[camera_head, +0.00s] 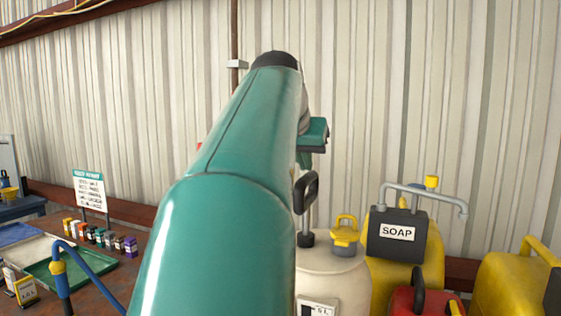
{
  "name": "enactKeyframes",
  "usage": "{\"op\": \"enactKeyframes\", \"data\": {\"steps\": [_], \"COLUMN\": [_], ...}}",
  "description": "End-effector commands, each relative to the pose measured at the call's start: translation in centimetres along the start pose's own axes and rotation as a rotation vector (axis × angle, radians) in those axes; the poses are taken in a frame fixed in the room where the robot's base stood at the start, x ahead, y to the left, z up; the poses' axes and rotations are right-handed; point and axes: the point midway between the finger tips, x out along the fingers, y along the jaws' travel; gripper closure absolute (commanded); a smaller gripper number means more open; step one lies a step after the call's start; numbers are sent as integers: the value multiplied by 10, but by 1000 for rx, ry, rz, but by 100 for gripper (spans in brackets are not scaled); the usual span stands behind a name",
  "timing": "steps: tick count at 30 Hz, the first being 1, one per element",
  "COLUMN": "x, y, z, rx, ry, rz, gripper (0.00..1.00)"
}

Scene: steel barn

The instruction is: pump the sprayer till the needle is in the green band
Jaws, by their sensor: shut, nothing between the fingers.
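A cream-coloured tank (335,268), which looks like the sprayer, stands low in the middle of the view, its left side hidden by my arm. A black loop handle (306,192) stands upright above its black collar. A yellow cap (346,231) sits on top, and a white label shows low on its front. I see no gauge, needle or green band. My gripper (313,136) shows only in part, teal with a dark underside, sticking out behind my arm. It is shut and empty, above the handle and apart from it in the picture.
A red can (412,300) and another yellow can (510,285) crowd the right. Several small bottles (102,237), a green tray (72,266) and a sign (90,191) are left.

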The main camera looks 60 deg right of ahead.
Motion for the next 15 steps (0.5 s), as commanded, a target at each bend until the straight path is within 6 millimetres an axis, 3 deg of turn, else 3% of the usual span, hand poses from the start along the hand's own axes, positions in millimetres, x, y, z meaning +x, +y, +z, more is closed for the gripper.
{"op": "enactKeyframes", "data": {"steps": [15], "x": [4], "y": [-1], "z": [5], "rx": [-1], "ry": [0], "rz": [-1], "gripper": [100]}}
